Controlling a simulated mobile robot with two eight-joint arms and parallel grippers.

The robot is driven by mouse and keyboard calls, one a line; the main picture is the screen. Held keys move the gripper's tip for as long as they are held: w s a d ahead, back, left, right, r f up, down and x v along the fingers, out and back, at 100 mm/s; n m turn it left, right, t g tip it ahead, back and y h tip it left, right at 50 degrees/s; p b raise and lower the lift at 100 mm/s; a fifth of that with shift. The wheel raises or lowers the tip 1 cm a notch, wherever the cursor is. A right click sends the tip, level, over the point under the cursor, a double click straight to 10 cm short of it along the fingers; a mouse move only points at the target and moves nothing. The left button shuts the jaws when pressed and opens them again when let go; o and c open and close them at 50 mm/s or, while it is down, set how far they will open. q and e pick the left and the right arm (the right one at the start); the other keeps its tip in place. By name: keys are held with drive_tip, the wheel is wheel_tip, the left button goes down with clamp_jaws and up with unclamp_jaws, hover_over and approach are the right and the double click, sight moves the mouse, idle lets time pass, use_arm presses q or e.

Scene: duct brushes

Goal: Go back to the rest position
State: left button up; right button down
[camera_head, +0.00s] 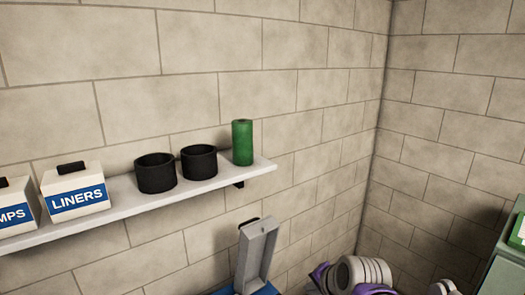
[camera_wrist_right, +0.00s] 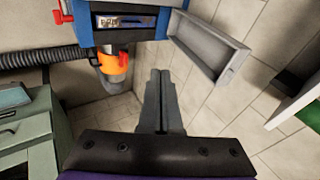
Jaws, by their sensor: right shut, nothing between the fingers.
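My right gripper (camera_wrist_right: 161,75) shows in the right wrist view as two dark grey fingers pressed together, shut and empty. The fingers point into open space below a blue machine (camera_wrist_right: 90,32). In the head view, purple and pale grey parts of my arm show at the bottom right, and I cannot make out the fingertips there. My left gripper is in neither view.
The blue machine has an open grey lid (camera_head: 257,255), an orange collar (camera_wrist_right: 112,62) and a black ribbed hose (camera_wrist_right: 40,58). A wall shelf (camera_head: 135,209) holds LINERS box (camera_head: 75,188), two black cups and a green cylinder (camera_head: 242,142). A green cabinet (camera_wrist_right: 40,130) stands left in the wrist view.

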drive_tip(key=s+d+f+n+h, duration=0.1)
drive_tip(key=s+d+f+n, duration=0.2)
drive_tip(key=s, duration=0.6)
drive_tip(key=s+d+f+n+g+h, duration=0.1)
drive_tip(key=s+d+f+n, duration=0.2)
drive_tip(key=s+f+n, duration=0.4)
wheel_tip(320, 180, down, 3)
drive_tip(key=shift+s+f, duration=0.2)
drive_tip(key=shift+s, duration=0.85)
drive_tip(key=shift+w, duration=0.1)
